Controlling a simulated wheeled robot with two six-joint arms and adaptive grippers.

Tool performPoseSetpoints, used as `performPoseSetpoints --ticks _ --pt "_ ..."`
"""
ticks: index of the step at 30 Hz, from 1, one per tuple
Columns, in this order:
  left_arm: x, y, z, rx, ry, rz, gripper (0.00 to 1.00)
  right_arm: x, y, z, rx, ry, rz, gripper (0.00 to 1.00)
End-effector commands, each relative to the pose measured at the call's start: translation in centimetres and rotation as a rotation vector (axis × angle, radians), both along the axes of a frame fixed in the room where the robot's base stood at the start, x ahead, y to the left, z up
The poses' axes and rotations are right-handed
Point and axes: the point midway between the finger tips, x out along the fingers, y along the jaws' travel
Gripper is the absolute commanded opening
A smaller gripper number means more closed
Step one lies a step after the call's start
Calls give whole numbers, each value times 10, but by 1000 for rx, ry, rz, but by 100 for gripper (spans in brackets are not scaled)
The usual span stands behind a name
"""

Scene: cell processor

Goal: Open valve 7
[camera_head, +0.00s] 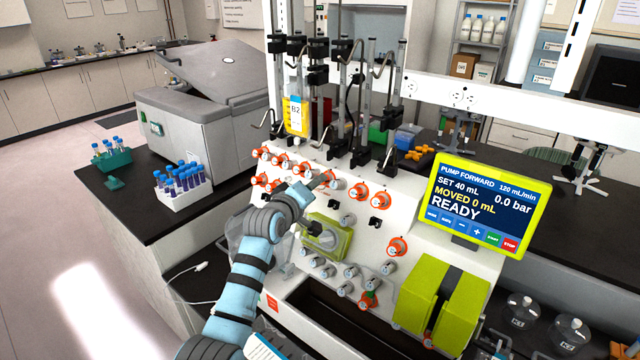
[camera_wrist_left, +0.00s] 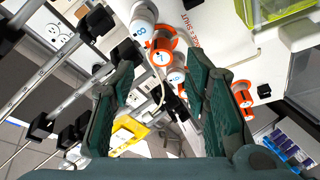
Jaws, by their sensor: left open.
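Valve 7 (camera_wrist_left: 134,58) is a white round knob with an orange ring, marked 7, on the white sloped panel (camera_head: 405,205) of the cell processor. In the left wrist view it shows between my open fingers, nearer the upper part of the gap and beyond the fingertips. Valve 8 (camera_wrist_left: 141,31) is above it, and another orange-ringed valve (camera_wrist_left: 175,77) is below it to the right. My left gripper (camera_head: 324,181) is open at the upper valve row in the head view; it also shows in the wrist view (camera_wrist_left: 160,74). I see no contact with valve 7.
Vertical rods with black clamps and a yellow B2 bag (camera_head: 295,115) stand behind the valves. A green-framed pump screen (camera_head: 490,205) reads READY at the right. A green-framed unit (camera_head: 327,238) sits below my gripper. Tube racks (camera_head: 184,190) stand on the left bench.

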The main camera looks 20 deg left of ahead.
Motion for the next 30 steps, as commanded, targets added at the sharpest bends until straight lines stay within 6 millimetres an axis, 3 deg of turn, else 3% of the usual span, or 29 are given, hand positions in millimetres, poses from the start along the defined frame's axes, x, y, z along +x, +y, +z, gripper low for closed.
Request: performPoseSetpoints --ticks 3,9,21,29,30 --pt "25 -3 -6 0 1 1 42 0 1 -3 1 0 0 40" --pt "44 -4 -10 2 0 -1 42 1 2 3 2 -1 -1 40" --pt "49 -5 -14 3 2 1 42 0 2 3 3 -1 -1 40" --pt "49 -5 -14 2 3 0 1 0 2 3 3 -1 -1 40" --pt "49 -5 -14 2 3 0 0 0 2 3 3 -1 -1 40"
